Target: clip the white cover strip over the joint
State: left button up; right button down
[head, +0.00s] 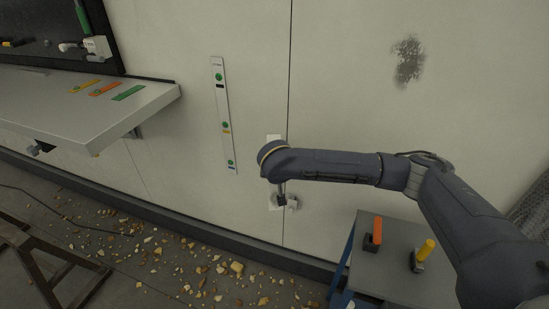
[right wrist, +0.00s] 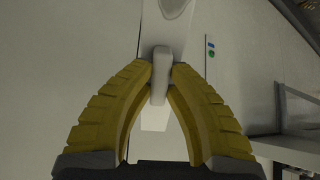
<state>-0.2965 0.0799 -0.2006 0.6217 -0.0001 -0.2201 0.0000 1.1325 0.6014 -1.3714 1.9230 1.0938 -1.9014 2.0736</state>
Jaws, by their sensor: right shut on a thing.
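The white cover strip (head: 273,201) is upright in front of the wall, mostly hidden behind my right wrist in the head view. The joint (head: 290,60) is a thin dark vertical line in the pale wall. The strip's visible ends lie just left of that line. My right gripper (head: 286,201) is shut on the strip's small white grip, seen between the yellow fingers in the right wrist view (right wrist: 160,75). The strip (right wrist: 166,30) extends beyond the fingers there. I cannot tell whether it touches the wall. My left gripper is not in view.
A narrow marked strip (head: 224,130) with coloured dots is on the wall to the left. A grey shelf (head: 130,105) juts out at far left. A small table (head: 390,278) with orange and yellow-handled tools stands at lower right. Rubble (head: 190,265) litters the floor.

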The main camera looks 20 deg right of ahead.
jog(key=w+t+h, duration=0.1)
jog(key=w+m+t+h, duration=0.1)
jog(key=w, duration=0.1)
jog(key=w+m+t+h, duration=0.1)
jog(key=t, duration=0.1)
jog(key=shift+w+r, duration=0.3)
jog(key=shift+w, duration=0.05)
jog(key=shift+w+d+r+t+h, duration=0.15)
jog(key=shift+w+t+h, duration=0.1)
jog(key=shift+t+h, duration=0.25)
jog(key=shift+w+d+r+m+t+h, duration=0.15)
jog(key=shift+m+t+h, duration=0.15)
jog(key=shift+h, duration=0.2)
jog(key=shift+d+r+m+t+h, duration=0.1)
jog(key=shift+m+t+h, duration=0.1)
jog(key=shift+m+h, duration=0.25)
jog(key=shift+s+d+r+m+t+h, duration=0.15)
jog(key=shift+s+m+t+h, duration=0.1)
jog(key=shift+h, duration=0.35)
jog(key=shift+s+r+m+t+h, duration=0.15)
jog(key=shift+s+m+h, duration=0.05)
jog(key=shift+h, duration=0.35)
jog(key=shift+d, duration=0.1)
jog(key=x, duration=0.8)
jog(key=shift+w+d, duration=0.2)
jog(key=shift+w, duration=0.1)
jog(key=shift+w+d, duration=0.4)
jog(key=shift+w, duration=0.1)
